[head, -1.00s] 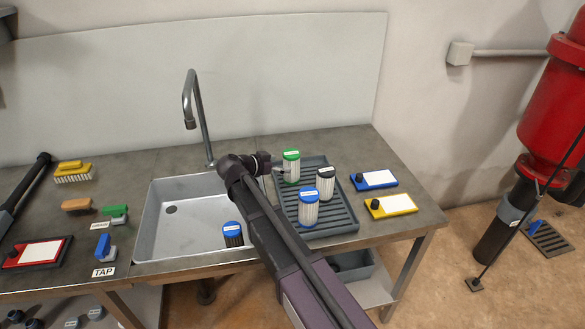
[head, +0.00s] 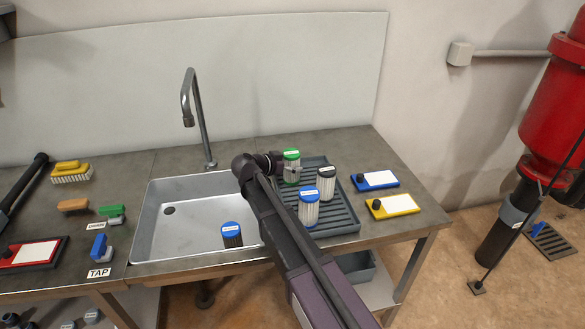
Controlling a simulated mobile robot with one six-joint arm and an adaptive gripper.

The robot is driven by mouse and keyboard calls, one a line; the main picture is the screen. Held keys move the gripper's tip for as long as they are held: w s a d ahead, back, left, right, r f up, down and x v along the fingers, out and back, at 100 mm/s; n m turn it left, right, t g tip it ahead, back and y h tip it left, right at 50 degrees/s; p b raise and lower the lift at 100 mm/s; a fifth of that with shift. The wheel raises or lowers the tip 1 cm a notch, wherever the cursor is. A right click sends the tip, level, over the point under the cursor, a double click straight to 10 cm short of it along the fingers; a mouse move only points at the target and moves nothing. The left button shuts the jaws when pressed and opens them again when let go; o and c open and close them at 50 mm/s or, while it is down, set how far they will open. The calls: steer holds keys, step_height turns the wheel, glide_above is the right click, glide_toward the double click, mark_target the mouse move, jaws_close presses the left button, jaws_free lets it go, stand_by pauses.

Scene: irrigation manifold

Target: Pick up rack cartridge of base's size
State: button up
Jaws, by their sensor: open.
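A dark grey ridged rack (head: 343,221) on the counter holds three upright cartridges with pale pleated bodies. One has a green cap (head: 291,155), one a black cap (head: 326,172), one a blue cap (head: 309,194). Their cap labels are too small to read. My gripper (head: 286,170) is open at the green-capped cartridge, its fingers small and partly hidden; I cannot tell whether they touch it. A dark-bodied, blue-capped cartridge (head: 232,236) stands in the sink. On the right, a dark pipe with a labelled grey collar (head: 512,212) stands below a red housing (head: 556,120); which part is the base is unclear.
The sink (head: 160,225) with a tall faucet (head: 194,110) lies left of my arm. Blue (head: 375,180) and yellow (head: 392,206) plates lie right of the rack. Brushes, a red plate (head: 34,253) and a TAP label (head: 99,272) are on the left.

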mark_target(290, 154)
steer(key=c, duration=1)
steer(key=shift+r, duration=0.2)
step_height(290, 154, up, 4)
steer(key=p, duration=0.4)
steer(key=shift+s+f, duration=0.1)
steer(key=shift+f, duration=0.05)
steer(key=s+a, duration=0.1)
steer(key=s, duration=0.4)
steer(key=s+a, duration=0.2)
steer(key=s, duration=0.3)
steer(key=s+a+r+p, duration=0.1)
steer(key=s+a, duration=0.1)
steer(key=s, duration=0.3)
steer(key=shift+a, duration=0.2)
